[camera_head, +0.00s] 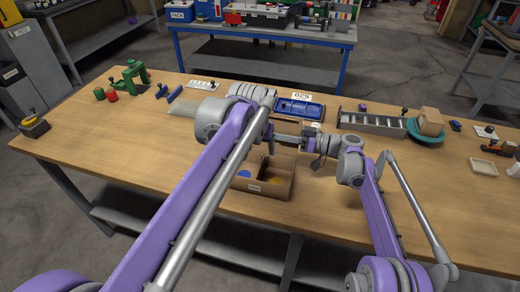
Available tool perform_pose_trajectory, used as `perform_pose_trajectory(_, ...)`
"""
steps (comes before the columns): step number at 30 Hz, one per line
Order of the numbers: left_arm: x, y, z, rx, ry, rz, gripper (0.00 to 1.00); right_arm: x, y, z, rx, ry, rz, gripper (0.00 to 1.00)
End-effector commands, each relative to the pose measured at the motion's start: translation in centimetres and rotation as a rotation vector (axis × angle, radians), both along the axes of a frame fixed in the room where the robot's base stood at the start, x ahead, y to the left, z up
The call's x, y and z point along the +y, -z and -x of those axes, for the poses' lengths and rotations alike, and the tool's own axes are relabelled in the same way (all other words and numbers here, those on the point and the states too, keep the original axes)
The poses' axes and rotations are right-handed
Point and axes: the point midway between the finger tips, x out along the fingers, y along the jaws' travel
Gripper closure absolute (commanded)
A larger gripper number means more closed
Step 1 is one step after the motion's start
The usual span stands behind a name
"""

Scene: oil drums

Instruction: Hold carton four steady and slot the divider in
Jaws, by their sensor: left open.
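An open brown carton (255,188) with a small white label on its front wall stands on the wooden table in front of me. A brown upright panel shows inside it, with a blue round piece (244,174) on the left and a yellow piece (276,181) on the right. I cannot tell if the panel is the divider. My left gripper (270,146) is open above the carton's back part. My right gripper (318,160) is at the carton's right rim; its fingers are too small and overlapped to read. My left arm hides part of the carton's left side.
Along the table's back lie a blue tray (300,108), a grey ladder-like rack (371,125) and a small box (430,121) on a teal dish (425,135). Green and red parts (130,78) stand at the back left. The table left of the carton is mostly clear.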

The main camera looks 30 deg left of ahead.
Motion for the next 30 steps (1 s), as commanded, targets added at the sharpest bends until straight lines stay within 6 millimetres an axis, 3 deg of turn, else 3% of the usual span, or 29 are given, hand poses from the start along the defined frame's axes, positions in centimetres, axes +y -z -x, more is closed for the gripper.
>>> perform_pose_trajectory(12,0.0,-0.01,0.0,0.0,0.0,0.0,0.32,0.0,-0.01,0.01,0.0,0.0,0.0,1.0)
perform_pose_trajectory(18,0.0,-0.01,0.0,0.0,0.0,0.0,0.32,0.0,-0.01,0.0,0.0,0.0,0.0,0.62)
perform_pose_trajectory(30,0.0,-0.01,0.0,0.0,0.0,0.0,0.32,-0.85,0.01,-0.28,0.0,0.002,0.001,0.62)
